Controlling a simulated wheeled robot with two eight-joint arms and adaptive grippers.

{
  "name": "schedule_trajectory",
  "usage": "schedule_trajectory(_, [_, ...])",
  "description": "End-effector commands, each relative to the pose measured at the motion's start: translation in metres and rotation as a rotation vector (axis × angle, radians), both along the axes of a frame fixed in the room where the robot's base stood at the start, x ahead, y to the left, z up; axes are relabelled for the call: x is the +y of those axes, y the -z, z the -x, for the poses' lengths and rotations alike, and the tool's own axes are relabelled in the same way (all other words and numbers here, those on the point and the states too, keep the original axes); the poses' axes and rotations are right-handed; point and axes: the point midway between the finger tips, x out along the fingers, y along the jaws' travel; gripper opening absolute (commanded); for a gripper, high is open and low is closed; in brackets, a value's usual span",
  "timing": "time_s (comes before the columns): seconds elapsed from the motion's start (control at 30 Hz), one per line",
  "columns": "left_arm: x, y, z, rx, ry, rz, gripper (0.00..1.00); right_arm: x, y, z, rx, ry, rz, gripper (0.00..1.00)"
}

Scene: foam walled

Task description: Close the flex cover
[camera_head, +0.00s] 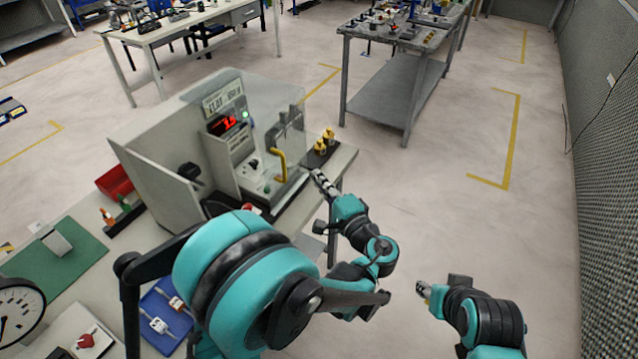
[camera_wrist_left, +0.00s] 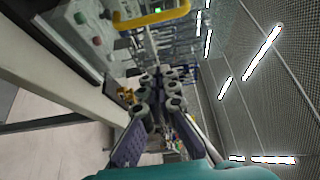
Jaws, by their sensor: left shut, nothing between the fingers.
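The flex cover (camera_head: 262,100) is a clear see-through panel on the grey test machine (camera_head: 172,187). A yellow bar handle (camera_head: 280,165) shows at its front, and the handle is also at the top of the left wrist view (camera_wrist_left: 152,18). How far the cover is open is hard to tell. My left gripper (camera_head: 324,184) is shut and empty, to the right of the handle and apart from it. Its fingers also show in the left wrist view (camera_wrist_left: 157,97). My right gripper (camera_head: 424,291) is low at the right, far from the machine; its finger state is unclear.
A dark block with yellow parts (camera_head: 321,148) sits at the bench edge, close to my left gripper. A blue tray (camera_head: 166,322), a green mat (camera_head: 62,262) and a red bin (camera_head: 115,182) are on the left. Open floor (camera_head: 440,200) lies to the right.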

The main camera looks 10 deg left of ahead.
Motion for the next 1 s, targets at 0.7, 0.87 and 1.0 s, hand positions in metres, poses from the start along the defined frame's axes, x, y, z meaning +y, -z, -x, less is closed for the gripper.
schedule_trajectory(0.7, [0.065, 0.001, -0.020, 0.002, 0.000, 0.001, 0.00, 0.000, 0.028, 0.000, 0.000, 0.000, 0.000, 0.40])
schedule_trajectory(0.87, [0.065, 0.000, -0.019, 0.001, 0.000, 0.002, 0.00, 0.000, 0.028, 0.000, 0.000, 0.000, 0.000, 0.40])
schedule_trajectory(1.0, [0.065, 0.000, -0.019, 0.001, 0.000, 0.002, 0.00, 0.000, 0.028, 0.000, 0.000, 0.000, 0.000, 0.40])
